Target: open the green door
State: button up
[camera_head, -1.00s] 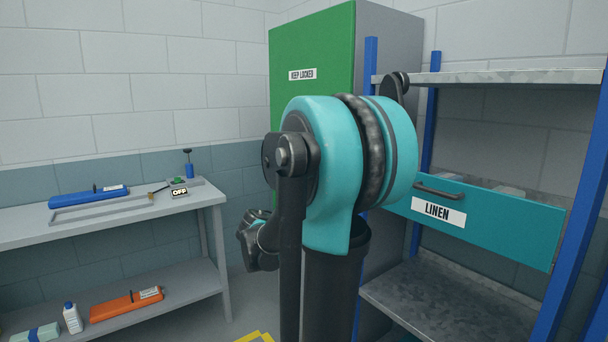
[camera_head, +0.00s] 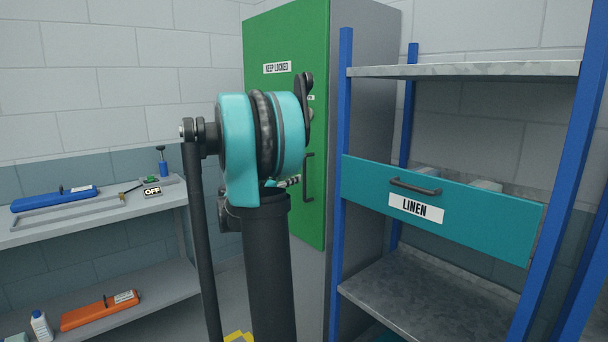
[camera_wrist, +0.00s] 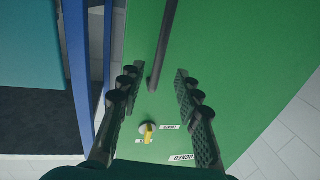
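The green door (camera_head: 287,45) is the front of a tall grey cabinet and appears shut in the head view. It bears a "KEEP LOCKED" label. Its upright black bar handle (camera_head: 308,178) is on its right side, partly beside my arm. In the wrist view the green door (camera_wrist: 235,60) fills the middle, and the dark handle (camera_wrist: 165,45) runs down between my fingers. A round pale lock with a yellow piece (camera_wrist: 148,132) sits below the handle's end, among small labels. My gripper (camera_wrist: 156,74) is open; its fingers lie either side of the handle's end in the picture. I cannot tell the depth gap.
A blue-posted shelf rack (camera_head: 345,120) with a teal "LINEN" drawer (camera_head: 460,222) stands right of the cabinet, close to the handle side. A grey bench (camera_head: 90,222) with a blue tool (camera_head: 55,198) and an "OFF" sign stands left. Yellow floor marking shows below.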

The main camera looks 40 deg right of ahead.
jog(key=x, duration=0.8)
jog(key=shift+d, duration=0.25)
jog(key=shift+c, duration=0.4)
grip_shut()
